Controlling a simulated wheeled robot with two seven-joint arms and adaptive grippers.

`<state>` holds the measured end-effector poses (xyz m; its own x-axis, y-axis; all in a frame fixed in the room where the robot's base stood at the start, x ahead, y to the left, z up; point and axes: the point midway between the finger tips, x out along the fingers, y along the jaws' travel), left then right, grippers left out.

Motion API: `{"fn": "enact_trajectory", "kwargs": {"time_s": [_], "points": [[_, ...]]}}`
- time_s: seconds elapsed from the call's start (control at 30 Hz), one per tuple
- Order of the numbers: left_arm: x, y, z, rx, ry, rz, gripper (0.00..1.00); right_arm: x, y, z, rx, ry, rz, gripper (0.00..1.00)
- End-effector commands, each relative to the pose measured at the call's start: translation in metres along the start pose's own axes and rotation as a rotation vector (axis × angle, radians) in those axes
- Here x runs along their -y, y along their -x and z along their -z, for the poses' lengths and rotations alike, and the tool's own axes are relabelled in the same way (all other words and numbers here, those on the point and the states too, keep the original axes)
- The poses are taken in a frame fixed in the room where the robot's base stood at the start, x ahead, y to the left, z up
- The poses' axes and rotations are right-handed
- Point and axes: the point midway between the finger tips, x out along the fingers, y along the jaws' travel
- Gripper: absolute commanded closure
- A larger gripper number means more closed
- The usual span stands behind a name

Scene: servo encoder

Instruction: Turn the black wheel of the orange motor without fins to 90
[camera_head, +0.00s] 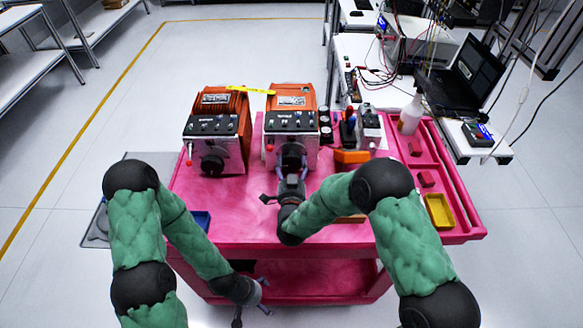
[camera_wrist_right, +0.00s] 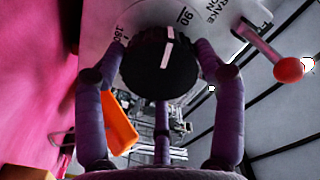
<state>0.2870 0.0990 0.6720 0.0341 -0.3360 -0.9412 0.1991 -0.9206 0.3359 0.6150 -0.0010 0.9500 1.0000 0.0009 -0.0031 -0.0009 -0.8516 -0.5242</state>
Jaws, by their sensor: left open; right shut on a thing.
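Two orange motors with grey front panels stand on the pink cart. The right motor (camera_head: 306,96) has a smooth-looking orange housing, while the left motor (camera_head: 237,98) looks ridged along its side. My right gripper (camera_head: 291,170) is at the right motor's front, shut on its black wheel (camera_wrist_right: 158,66). In the right wrist view, purple fingers press the wheel from both sides. The wheel's white mark points up, close to the printed 90 (camera_wrist_right: 184,17) and slightly on its 180 side. My left gripper (camera_head: 252,300) is open and empty, low in front of the cart.
The left motor's black wheel (camera_head: 212,165) is free. A red-knobbed lever (camera_wrist_right: 288,69) sticks out right of the gripped wheel. An orange block (camera_head: 351,156), a white bottle (camera_head: 411,115) and a yellow tray (camera_head: 439,210) are on the cart's right. A blue bin (camera_head: 201,220) is at its front left.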

Motion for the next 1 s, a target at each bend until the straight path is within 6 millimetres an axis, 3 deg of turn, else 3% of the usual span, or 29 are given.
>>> {"fn": "enact_trajectory", "kwargs": {"time_s": [0.03, 0.23, 0.67, 0.7, 0.77, 0.8, 1.0], "points": [[0.004, -0.01, 0.0, 0.001, 0.0, 0.0, 0.07, -0.001, -0.001, -0.001, -0.009, -0.041, 0.003, 0.63], [0.009, -0.026, 0.001, 0.001, 0.0, 0.0, 0.07, -0.001, -0.001, 0.0, -0.008, -0.183, 0.003, 0.63], [0.01, -0.028, 0.001, 0.0, 0.0, 0.0, 0.07, 0.0, -0.001, 0.002, -0.007, -0.236, 0.001, 0.63], [0.01, -0.028, 0.001, 0.0, 0.0, 0.0, 0.07, 0.0, -0.002, 0.002, -0.007, -0.236, 0.001, 0.27], [0.01, -0.028, 0.001, 0.0, 0.0, 0.0, 0.07, 0.0, -0.001, 0.002, -0.006, -0.236, 0.001, 0.1], [0.01, -0.028, 0.001, 0.0, 0.0, 0.0, 0.07, 0.0, -0.001, 0.002, -0.006, -0.236, 0.001, 0.07], [0.01, -0.029, 0.001, 0.0, 0.0, 0.0, 0.07, 0.0, -0.001, 0.001, -0.004, -0.234, 0.001, 0.07]]}}
